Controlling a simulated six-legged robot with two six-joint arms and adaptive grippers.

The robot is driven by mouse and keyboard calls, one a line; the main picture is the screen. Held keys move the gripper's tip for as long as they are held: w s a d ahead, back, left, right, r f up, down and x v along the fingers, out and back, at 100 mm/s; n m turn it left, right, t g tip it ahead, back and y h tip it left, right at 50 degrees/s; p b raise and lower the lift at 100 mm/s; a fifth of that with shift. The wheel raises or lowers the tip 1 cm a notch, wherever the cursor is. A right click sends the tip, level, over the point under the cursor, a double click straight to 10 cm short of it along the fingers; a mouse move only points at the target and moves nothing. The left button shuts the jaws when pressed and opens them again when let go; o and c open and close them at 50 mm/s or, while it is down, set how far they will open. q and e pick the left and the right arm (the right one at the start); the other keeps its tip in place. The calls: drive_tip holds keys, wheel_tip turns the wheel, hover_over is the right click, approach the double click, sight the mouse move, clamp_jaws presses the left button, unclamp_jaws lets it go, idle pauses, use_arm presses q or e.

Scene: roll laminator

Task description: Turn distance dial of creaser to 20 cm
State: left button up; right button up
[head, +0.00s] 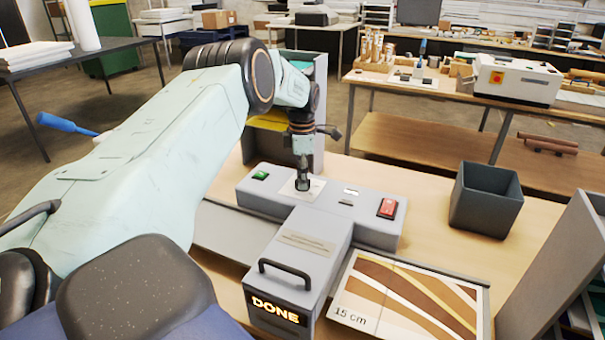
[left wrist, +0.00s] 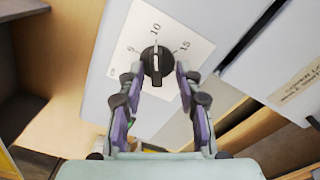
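The creaser (head: 375,215) is a grey T-shaped machine on the wooden table. Its distance dial (left wrist: 156,62) is a black knob with a white line on a white scale plate (left wrist: 185,25) marked 5, 10 and 15. The knob's bar lies roughly up and down in the left wrist view, in line with 10; which end is the pointer is hard to tell. My left gripper (head: 303,184) points down over the dial; its fingers (left wrist: 159,76) are open on either side of the knob, with a gap each side. My right gripper is not in view.
The creaser has a green button (head: 261,175), a red switch (head: 387,208), a black handle (head: 284,277) and a lit DONE display (head: 278,310). A striped sheet marked 15 cm (head: 405,300) lies to its right.

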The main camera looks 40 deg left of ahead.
use_arm(q)
drive_tip(key=shift+w+f, duration=0.2)
drive_tip(key=shift+w, duration=0.05)
drive_tip(key=shift+w+a+f, duration=0.1)
drive_tip(key=shift+a, duration=0.2)
drive_tip(key=shift+c, duration=0.5)
drive_tip(key=shift+s+a+r, duration=0.1)
drive_tip(key=shift+s+r, duration=0.1)
drive_tip(key=shift+s, duration=0.3)
drive_tip(key=c, duration=0.3)
drive_tip(key=shift+s+r, duration=0.1)
drive_tip(key=shift+c, duration=0.7)
drive_tip(key=shift+d, duration=0.2)
drive_tip(key=shift+c, duration=0.8)
drive_tip(key=shift+w+d+f, duration=0.1)
drive_tip(key=shift+w+f, duration=0.1)
drive_tip(key=shift+w, duration=0.15)
clamp_jaws()
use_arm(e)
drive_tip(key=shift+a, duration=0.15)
use_arm(q)
drive_tip(key=shift+s, duration=0.1)
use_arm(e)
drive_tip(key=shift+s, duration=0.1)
